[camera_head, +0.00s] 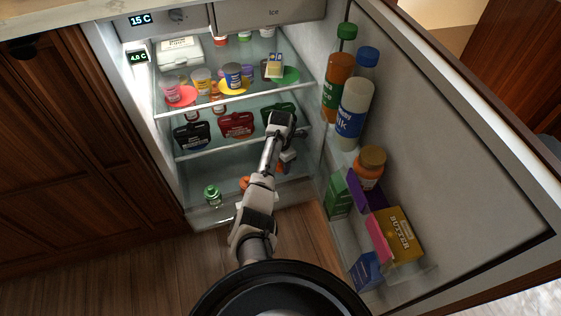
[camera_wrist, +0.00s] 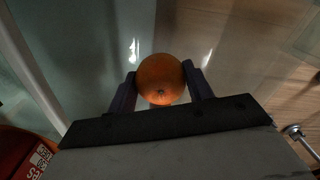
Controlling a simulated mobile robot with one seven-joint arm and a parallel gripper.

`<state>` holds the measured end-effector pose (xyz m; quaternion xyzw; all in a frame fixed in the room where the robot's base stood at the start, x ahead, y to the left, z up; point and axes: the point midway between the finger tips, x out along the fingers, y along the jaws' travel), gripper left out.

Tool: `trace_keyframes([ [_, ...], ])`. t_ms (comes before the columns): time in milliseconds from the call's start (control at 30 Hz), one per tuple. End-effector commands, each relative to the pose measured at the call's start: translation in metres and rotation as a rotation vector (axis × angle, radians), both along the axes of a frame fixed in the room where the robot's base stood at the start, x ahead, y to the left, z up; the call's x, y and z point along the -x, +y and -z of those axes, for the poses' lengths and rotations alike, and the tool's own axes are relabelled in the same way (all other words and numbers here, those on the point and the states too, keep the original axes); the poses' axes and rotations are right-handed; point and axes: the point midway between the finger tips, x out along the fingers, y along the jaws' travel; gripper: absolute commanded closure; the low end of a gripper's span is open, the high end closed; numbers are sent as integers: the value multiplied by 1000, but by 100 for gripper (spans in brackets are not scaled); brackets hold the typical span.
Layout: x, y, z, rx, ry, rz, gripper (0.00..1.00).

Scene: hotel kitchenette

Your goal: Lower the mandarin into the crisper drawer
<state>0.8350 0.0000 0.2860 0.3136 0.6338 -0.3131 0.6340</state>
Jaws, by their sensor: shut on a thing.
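In the wrist view, the orange mandarin (camera_wrist: 160,78) sits between the two dark fingers of my gripper (camera_wrist: 161,86), which is shut on it. In the head view, my gripper (camera_head: 287,157) reaches into the lower part of the open fridge, in front of the shelves. A bit of orange (camera_head: 281,168) shows just under it, mostly hidden by my wrist. The crisper drawer (camera_head: 205,216) is at the bottom of the fridge; my arm hides part of it. A green-lidded jar (camera_head: 212,194) and an orange item (camera_head: 244,183) are in that area.
Dark, red and green pouches (camera_head: 236,125) stand on the shelf above. The open door (camera_head: 440,170) on the right holds bottles, an orange jar (camera_head: 370,165) and a butter box (camera_head: 397,235), close to my arm. In the wrist view, a red item (camera_wrist: 25,158) is at lower left.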

Motion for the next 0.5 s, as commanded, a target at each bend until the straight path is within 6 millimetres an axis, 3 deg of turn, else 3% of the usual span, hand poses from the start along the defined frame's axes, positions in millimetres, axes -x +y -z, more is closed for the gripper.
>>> trace_keyframes([
  [500,0,0,28,0,0,1,73],
])
